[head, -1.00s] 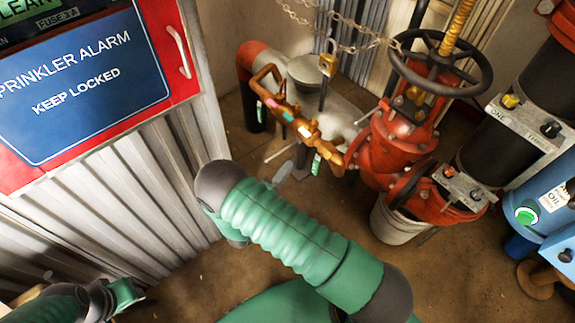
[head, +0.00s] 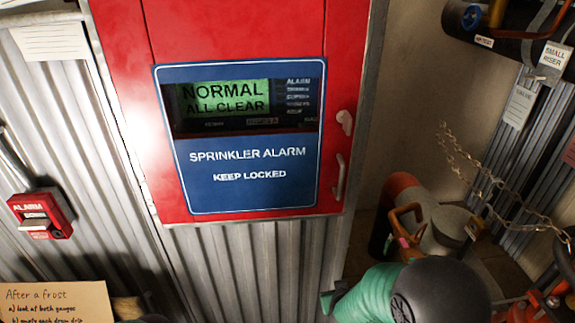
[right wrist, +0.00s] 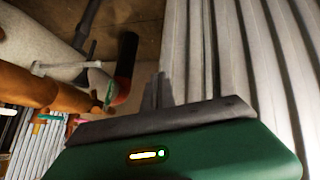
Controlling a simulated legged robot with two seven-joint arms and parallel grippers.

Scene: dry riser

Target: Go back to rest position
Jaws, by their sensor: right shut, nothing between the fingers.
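My right arm (head: 410,293) comes in at the bottom right of the head view, its green sleeve and dark joint in front of the pipework. A small green part of it shows near the corrugated wall. In the right wrist view my right gripper (right wrist: 158,90) is shut and empty. Its dark fingers point toward the floor beside the corrugated wall, clear of the orange-brown pipe on the left. My left gripper is not in the head view.
A red alarm cabinet (head: 235,20) reads "NORMAL ALL CLEAR". A red alarm pull box (head: 40,213) is on the corrugated wall (head: 265,265). A cardboard note (head: 55,302) is at the bottom left. A chain (head: 480,175) hangs at the right above the pipes.

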